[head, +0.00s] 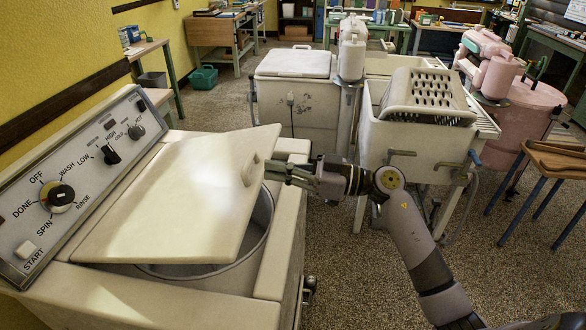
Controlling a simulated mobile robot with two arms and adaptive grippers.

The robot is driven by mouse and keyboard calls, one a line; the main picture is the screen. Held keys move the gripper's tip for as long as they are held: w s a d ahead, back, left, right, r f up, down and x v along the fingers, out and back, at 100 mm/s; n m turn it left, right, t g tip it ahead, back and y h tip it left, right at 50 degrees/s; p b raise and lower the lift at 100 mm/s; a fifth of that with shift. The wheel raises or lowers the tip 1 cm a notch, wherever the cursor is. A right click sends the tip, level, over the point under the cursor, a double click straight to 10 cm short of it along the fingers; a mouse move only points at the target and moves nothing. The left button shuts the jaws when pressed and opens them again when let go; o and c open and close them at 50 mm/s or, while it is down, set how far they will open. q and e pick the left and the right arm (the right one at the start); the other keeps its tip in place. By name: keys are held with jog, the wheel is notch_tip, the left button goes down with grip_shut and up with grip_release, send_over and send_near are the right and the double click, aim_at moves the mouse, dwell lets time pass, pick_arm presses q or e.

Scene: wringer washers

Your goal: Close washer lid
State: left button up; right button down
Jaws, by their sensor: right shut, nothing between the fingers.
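The cream washer (180,312) stands at the left front, with a control panel (85,165) of knobs along its back left. Its cream lid (175,190) is tilted partly open over the round tub (262,215), whose rim shows below the lid's right and front edges. A small handle (250,168) sits near the lid's right edge. My right gripper (278,172) is shut and empty at that right edge, beside the handle. I cannot tell whether it touches the lid. My left gripper is not in view.
Another washer with a closed white lid (295,63) stands behind. A wringer washer (415,130) with a ribbed board is right of centre, and a pink washer (520,115) is farther right. A wooden bench (555,160) stands at the right. Speckled floor (340,270) is clear between.

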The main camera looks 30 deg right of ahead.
jog(key=w+a+f, duration=0.2)
jog(key=a, duration=0.1)
jog(key=shift+w+a+f, duration=0.1)
jog(key=shift+f, duration=0.7)
jog(key=shift+t+y, duration=0.6)
jog(key=shift+y, duration=0.3)
jog(key=f+b, duration=0.2)
jog(key=f, duration=0.1)
jog(key=s+d+f+b, duration=0.1)
jog(key=f+b, duration=0.1)
jog(key=d+f+b, duration=0.1)
jog(key=f+b, duration=0.1)
jog(key=f, duration=0.1)
jog(key=shift+s+f, duration=0.15)
jog(key=shift+f, duration=0.15)
jog(key=shift+r, duration=0.2)
